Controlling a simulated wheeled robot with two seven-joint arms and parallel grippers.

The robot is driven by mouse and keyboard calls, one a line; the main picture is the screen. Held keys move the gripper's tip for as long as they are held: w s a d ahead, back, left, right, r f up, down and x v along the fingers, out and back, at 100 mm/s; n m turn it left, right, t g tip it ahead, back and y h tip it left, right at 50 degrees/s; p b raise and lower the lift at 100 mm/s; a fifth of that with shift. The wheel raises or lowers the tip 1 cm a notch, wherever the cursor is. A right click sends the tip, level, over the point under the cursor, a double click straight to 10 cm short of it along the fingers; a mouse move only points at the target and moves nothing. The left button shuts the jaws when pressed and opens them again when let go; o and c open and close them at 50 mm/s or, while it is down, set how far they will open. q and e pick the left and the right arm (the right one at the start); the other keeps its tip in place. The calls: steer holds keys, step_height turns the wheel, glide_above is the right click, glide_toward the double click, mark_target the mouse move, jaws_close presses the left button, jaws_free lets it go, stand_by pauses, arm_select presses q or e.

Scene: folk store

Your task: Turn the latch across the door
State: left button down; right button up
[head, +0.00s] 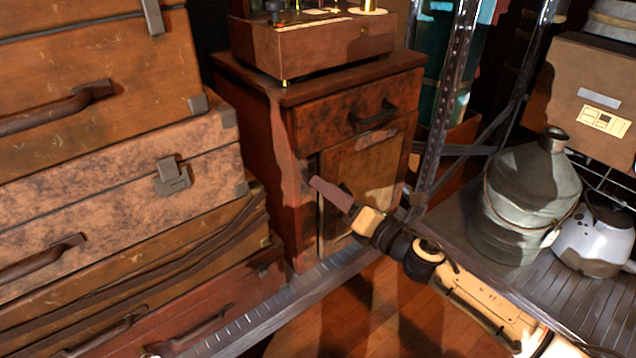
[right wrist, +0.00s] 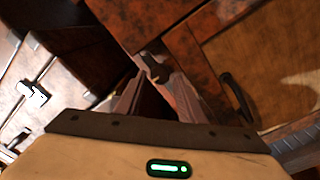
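The small wooden cabinet has a door (head: 372,172) below its drawer, and the door looks closed. In the right wrist view the door (right wrist: 275,65) fills the upper right, with a dark handle (right wrist: 237,98). A small dark latch (right wrist: 155,68) sits at the door's edge by the frame, just beyond my fingertips. My right gripper (head: 326,190) is at the door's left edge and hides the latch in the head view. In the right wrist view my right gripper (right wrist: 154,86) has its fingers apart, with the latch showing between their tips. I cannot tell whether they touch it. My left gripper is not in view.
Stacked suitcases (head: 120,180) stand close on the left. A metal shelf post (head: 448,100) rises right of the cabinet, and a low metal rail (head: 300,296) crosses in front. A grey metal can (head: 525,200) and a white kettle (head: 592,240) stand on the right shelf.

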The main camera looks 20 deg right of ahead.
mark_target(309, 176)
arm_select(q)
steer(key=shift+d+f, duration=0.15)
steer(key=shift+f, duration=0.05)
arm_select(e)
steer(key=shift+x, duration=2)
steer(key=c, duration=0.8)
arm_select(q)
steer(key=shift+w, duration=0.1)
